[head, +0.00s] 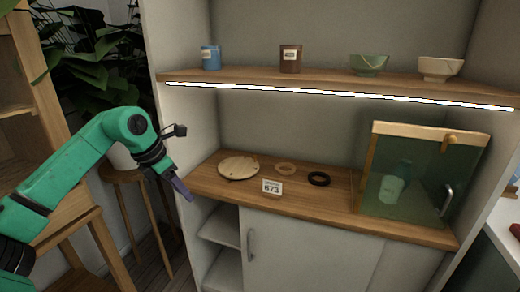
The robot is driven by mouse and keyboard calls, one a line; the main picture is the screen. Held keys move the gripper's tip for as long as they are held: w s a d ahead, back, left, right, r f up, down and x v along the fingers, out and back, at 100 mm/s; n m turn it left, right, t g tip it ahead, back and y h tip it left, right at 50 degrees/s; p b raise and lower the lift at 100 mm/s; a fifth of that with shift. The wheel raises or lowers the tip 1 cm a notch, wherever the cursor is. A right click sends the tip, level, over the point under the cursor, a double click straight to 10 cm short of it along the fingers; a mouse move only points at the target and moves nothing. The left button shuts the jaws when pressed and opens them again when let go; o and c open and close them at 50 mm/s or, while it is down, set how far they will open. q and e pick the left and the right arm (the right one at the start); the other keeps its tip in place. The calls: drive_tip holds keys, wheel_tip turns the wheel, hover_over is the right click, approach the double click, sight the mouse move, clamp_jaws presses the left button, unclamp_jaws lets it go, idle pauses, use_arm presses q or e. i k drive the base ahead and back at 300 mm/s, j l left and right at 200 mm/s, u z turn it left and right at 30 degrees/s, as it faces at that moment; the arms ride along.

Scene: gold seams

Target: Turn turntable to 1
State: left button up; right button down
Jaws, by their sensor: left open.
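The turntable (239,166) is a pale round wooden disc lying on the left end of the cabinet's wooden counter. A small dark mark shows near its front edge, but I cannot read any number on it. My left gripper (186,193) is open and empty, in front of and to the left of the turntable, apart from it, near the counter's left edge. My right gripper is not in view.
On the counter are a card reading 673 (272,187), a tan ring (286,168), a black ring (319,179) and a glass case (408,176). The shelf above (330,84) holds cups and bowls. A wooden stool (122,176) stands at left.

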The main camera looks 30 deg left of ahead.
sight(237, 168)
drive_tip(key=i, duration=1.2)
